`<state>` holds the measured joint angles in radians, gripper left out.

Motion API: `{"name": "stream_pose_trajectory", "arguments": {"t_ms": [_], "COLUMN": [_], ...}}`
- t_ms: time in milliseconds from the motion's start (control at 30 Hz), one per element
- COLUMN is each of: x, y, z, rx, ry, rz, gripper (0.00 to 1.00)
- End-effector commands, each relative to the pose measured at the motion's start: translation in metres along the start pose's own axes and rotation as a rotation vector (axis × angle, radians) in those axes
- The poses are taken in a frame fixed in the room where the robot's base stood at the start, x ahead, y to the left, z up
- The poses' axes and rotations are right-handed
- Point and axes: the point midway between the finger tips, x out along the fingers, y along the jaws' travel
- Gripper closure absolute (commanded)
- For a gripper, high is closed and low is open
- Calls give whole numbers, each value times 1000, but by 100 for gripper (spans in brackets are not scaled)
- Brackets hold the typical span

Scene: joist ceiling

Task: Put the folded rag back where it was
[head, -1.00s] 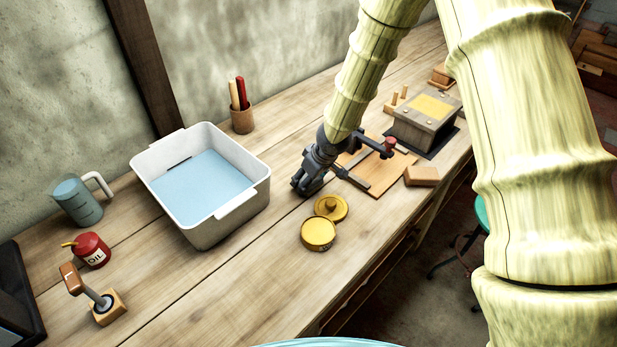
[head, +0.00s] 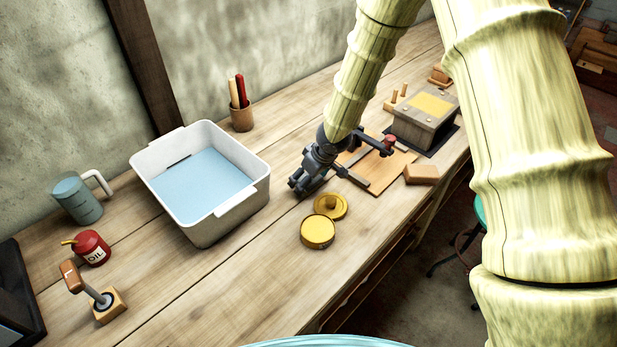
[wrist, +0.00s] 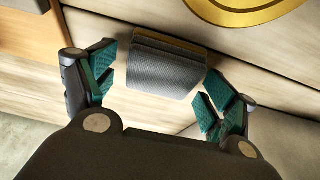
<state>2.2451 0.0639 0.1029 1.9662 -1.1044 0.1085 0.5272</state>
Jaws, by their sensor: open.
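The folded rag (wrist: 168,68) is grey and ribbed, with a yellowish-brown layer along its far edge. In the wrist view it lies ahead of and between the spread fingers of my gripper (wrist: 154,92), with bare wood around it. A gap shows on each side, and I cannot tell if any finger touches it. In the head view my gripper (head: 301,186) is low over the bench, between the white tub and a wooden board. The rag cannot be made out there, hidden by the gripper.
Two round yellow tin parts (head: 318,231) lie close in front of my gripper. The white tub (head: 236,203) stands left. The board (head: 381,185), a sanding-type block (head: 421,174) and a grey box (head: 421,130) are right. Bare bench lies between tub and tin.

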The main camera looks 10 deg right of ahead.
Motion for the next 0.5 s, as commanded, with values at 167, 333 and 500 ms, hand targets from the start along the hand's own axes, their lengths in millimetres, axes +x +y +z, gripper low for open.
{"name": "stream_pose_trajectory", "arguments": {"t_ms": [167,333,500], "x": [-11,-33,-56], "y": [1,0,0], "z": [-2,-1,-1], "rx": [2,3,2], "ry": [2,3,3], "rz": [1,0,-1], "gripper": [15,15,15]}}
